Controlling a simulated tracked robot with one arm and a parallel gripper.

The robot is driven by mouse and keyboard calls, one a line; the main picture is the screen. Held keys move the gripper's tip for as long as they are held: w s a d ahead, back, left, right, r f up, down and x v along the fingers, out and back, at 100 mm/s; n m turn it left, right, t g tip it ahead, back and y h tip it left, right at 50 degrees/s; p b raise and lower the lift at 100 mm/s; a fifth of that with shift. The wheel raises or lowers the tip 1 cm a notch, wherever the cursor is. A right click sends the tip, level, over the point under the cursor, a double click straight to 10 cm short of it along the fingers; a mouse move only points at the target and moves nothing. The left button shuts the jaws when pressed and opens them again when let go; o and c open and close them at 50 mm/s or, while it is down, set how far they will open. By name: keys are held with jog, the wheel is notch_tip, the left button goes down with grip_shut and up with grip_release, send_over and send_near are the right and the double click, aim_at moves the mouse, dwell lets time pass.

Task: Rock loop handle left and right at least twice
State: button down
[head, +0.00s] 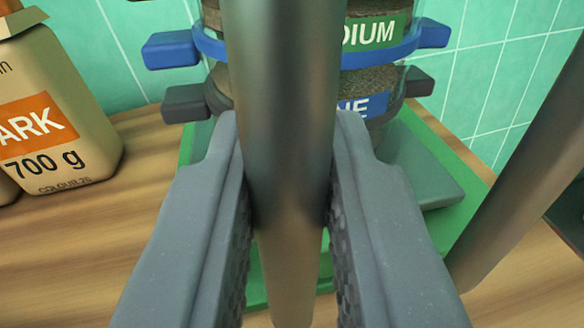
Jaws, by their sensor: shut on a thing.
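A thick metal bar (280,60), taken to be part of the loop handle, runs from the top edge down toward the bottom of the head view. My gripper (289,135) is shut on it, with one grey finger on each side and textured pads against the metal. A second metal bar (525,165) slants along the right side.
Behind the bar stands a stack of sieves (385,60) with blue and grey tabs, on a green base (455,215). A paper bag (70,150) stands on the wooden top (60,250) at left. Green tiles (80,60) close the back.

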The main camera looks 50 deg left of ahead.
jog(key=c, duration=1.4)
grip_release()
jog(key=shift+c, duration=0.2)
jog(key=p+v, duration=0.1)
jog(key=v, duration=1.3)
jog(key=shift+a+f, duration=0.1)
